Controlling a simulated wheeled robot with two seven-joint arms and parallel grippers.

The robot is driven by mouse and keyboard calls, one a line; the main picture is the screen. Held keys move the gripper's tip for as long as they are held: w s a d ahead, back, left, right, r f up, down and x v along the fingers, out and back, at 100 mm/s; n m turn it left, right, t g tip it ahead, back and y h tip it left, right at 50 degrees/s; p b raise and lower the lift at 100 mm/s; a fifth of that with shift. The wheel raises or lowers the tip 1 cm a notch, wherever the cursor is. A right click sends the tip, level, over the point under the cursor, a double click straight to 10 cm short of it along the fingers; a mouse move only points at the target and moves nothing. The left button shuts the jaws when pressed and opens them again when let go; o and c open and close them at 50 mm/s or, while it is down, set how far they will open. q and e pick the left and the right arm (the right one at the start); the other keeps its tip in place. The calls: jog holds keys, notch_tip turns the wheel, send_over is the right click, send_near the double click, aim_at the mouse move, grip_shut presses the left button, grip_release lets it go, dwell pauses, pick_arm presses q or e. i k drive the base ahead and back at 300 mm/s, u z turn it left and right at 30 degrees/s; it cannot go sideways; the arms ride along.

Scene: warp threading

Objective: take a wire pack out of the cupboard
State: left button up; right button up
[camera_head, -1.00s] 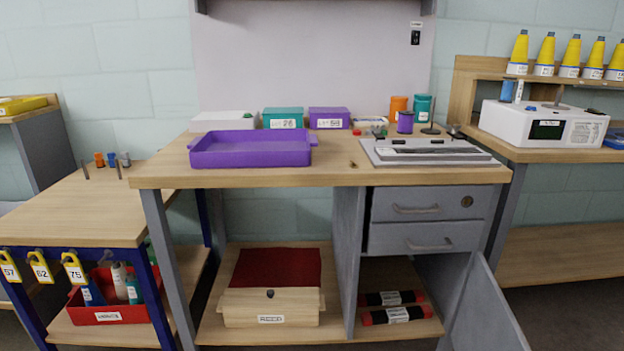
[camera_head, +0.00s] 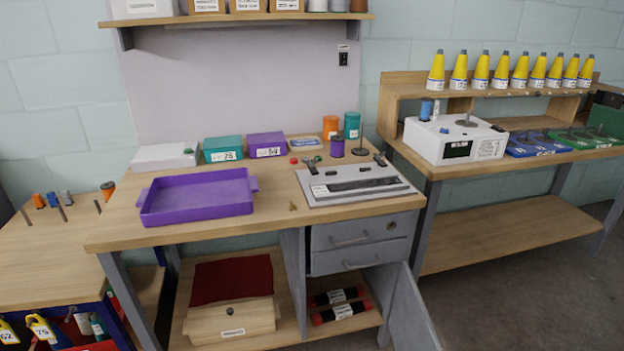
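The cupboard under the right side of the workbench stands open, its grey door (camera_head: 410,310) swung out to the right. On its floor lie two dark wire packs with red ends and white labels, a rear one (camera_head: 335,296) and a front one (camera_head: 342,313). Two grey drawers (camera_head: 350,258) are shut above them. Neither of my grippers shows in the head view.
The workbench top (camera_head: 262,238) carries a purple tray (camera_head: 197,197), a grey plate fixture (camera_head: 355,184), boxes and spools. A wooden box (camera_head: 231,320) sits in the open bay left of the cupboard. Clear floor (camera_head: 510,290) lies to the right.

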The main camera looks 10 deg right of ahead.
aim_at(343, 311)
jog(key=u, duration=2.55)
jog(key=k, duration=1.7)
jog(key=z, duration=2.55)
